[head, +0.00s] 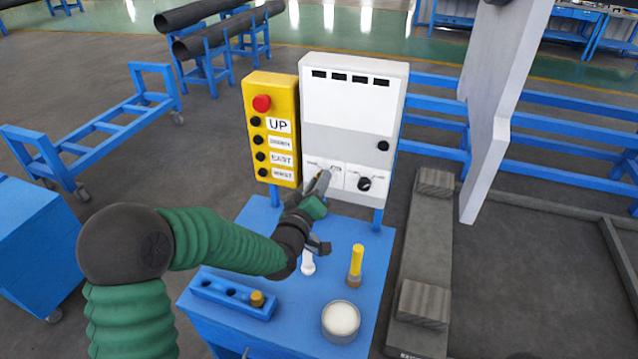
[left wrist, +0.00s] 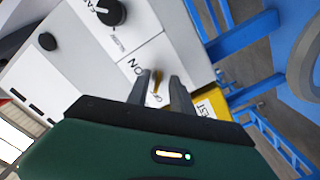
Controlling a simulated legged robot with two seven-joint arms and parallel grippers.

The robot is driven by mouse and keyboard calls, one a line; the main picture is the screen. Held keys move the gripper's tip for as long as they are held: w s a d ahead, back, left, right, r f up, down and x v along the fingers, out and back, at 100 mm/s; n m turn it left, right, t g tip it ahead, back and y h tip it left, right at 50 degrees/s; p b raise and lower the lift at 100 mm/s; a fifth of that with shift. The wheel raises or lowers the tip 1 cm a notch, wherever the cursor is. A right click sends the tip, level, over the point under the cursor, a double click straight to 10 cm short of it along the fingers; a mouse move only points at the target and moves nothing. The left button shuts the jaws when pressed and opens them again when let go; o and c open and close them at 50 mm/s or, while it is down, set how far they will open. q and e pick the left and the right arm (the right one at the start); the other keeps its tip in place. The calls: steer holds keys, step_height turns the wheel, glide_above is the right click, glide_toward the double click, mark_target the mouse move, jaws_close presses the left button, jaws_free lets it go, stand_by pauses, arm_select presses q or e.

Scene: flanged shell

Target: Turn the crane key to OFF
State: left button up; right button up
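My left gripper (head: 322,181) reaches the lower left of this box and hides the key in the head view. In the left wrist view, its two grey fingers (left wrist: 158,80) stand apart on either side of the key, with gaps visible. Contact cannot be seen. Which position the key points to is hard to tell. My right gripper is in neither view.
A black rotary knob (head: 366,184) sits right of the key. A yellow button box (head: 270,125) with a red button stands at the left. On the blue table (head: 285,318) are a yellow-topped peg (head: 355,265), a round tin (head: 341,321), a white piece (head: 308,264) and a blue holder (head: 232,295).

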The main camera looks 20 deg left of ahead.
arm_select(q)
steer(key=shift+r, duration=0.1)
steer(key=s+p, duration=1.6)
steer(key=shift+s+a, duration=0.3)
steer(key=shift+s, duration=0.1)
